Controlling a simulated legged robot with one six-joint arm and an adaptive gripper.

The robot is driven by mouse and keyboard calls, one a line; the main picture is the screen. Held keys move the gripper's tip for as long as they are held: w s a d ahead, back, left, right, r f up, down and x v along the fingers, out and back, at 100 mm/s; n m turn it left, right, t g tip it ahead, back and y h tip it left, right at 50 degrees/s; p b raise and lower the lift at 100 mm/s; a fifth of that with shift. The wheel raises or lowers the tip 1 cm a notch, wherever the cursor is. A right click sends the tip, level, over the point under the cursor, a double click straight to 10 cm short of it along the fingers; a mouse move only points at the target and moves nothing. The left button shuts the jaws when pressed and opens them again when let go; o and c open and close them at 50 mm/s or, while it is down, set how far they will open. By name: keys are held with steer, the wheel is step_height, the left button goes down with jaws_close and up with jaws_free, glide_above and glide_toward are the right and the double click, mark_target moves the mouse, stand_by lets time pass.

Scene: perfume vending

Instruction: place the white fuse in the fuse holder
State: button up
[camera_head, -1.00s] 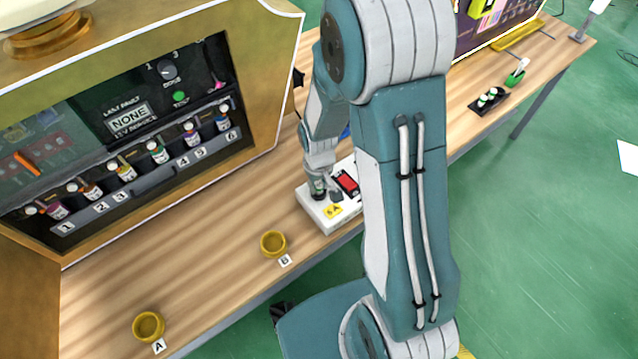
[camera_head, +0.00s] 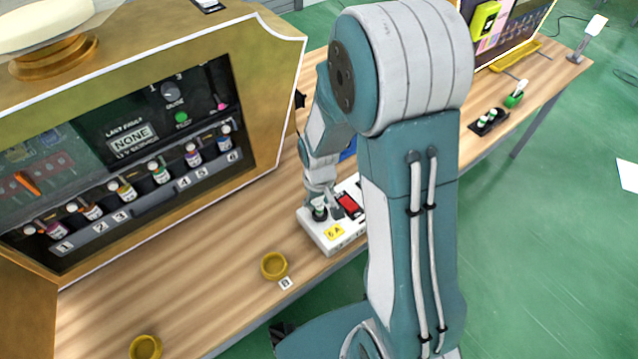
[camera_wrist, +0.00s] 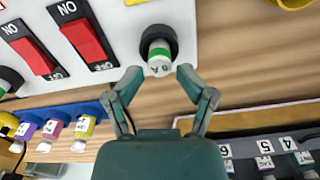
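The white fuse (camera_wrist: 159,62) has a green band and dark lettering on its end. It sits upright in the round black fuse holder (camera_wrist: 172,36) on the white switch box (camera_wrist: 208,40). In the head view the fuse (camera_head: 319,208) shows as a small pale and green shape in the dark holder at the box's near left corner. My gripper (camera_wrist: 158,76) is open and empty, its two fingertips apart on either side of the fuse's outer end, with no contact visible. In the head view my arm hides the box's right part.
Red switches (camera_wrist: 84,40) stand beside the holder. A black tray (camera_head: 474,128) with green and white pieces lies farther right. Yellow cups (camera_head: 274,265) stand toward the table's front. The vending machine (camera_head: 272,120) stands to the left. Wood between the machine and box is clear.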

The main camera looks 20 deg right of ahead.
step_height(320, 180, up, 10)
steer(key=r, duration=0.1)
step_height(320, 180, up, 10)
steer(key=t, duration=0.3)
glide_above(319, 206)
steer(key=s, duration=0.5)
steer(key=s+r+m+t, duration=0.1)
steer(key=s+r+t, duration=0.1)
steer(key=s+r, duration=0.4)
steer(key=s, duration=0.3)
steer(key=shift+r+m+t, duration=0.25)
steer(key=shift+m+t, duration=0.05)
steer(key=shift+m, duration=0.1)
